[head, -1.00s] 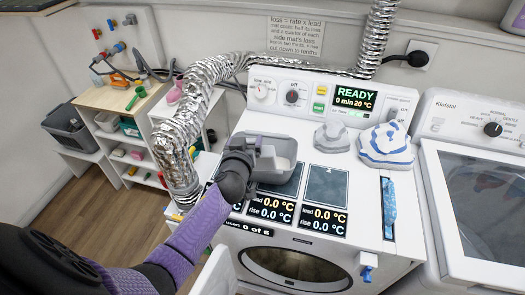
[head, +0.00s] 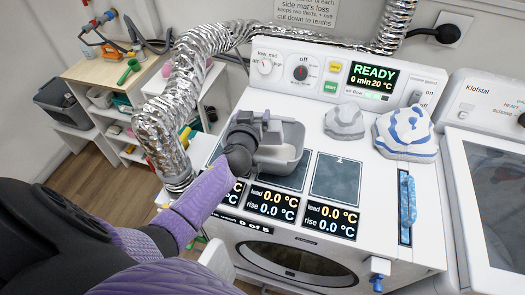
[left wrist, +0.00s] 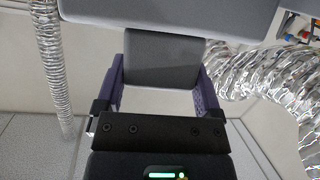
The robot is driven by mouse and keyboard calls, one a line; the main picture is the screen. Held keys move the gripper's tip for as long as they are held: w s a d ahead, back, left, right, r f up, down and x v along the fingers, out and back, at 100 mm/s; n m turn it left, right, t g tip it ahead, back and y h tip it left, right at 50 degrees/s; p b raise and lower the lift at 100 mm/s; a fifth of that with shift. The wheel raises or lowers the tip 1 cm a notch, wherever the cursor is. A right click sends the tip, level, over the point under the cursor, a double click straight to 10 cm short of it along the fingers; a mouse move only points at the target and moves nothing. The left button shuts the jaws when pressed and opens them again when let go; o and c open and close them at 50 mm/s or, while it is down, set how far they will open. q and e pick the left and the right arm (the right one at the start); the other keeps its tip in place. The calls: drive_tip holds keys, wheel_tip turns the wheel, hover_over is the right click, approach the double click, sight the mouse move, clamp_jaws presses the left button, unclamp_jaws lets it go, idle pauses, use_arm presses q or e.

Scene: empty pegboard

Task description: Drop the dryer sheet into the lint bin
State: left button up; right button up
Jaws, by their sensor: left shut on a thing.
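My left gripper (head: 246,130) is shut on the raised grip of an open grey tray-like bin (head: 292,161). The left wrist view also shows the grey grip (left wrist: 163,60) between the purple fingers. The bin is over the left part of the white dryer top and covers part of a dark mat (head: 287,172); I cannot tell whether it touches. Its inside looks pale, with no distinct sheet visible. I cannot pick out the dryer sheet or tell for sure which container is the lint bin. My right gripper is not in view.
A grey cloth bundle (head: 344,122) and a blue-striped white one (head: 404,133) sit on the dryer top. A blue fuzzy strip (head: 408,200) lies in the right slot. A silver duct (head: 165,125) stands at the left. A dark grey box (head: 66,102) is on the left shelf.

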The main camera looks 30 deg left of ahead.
use_arm(q)
drive_tip(key=o, duration=1.3)
drive_tip(key=p+v, duration=0.1)
drive_tip(key=v, duration=0.9)
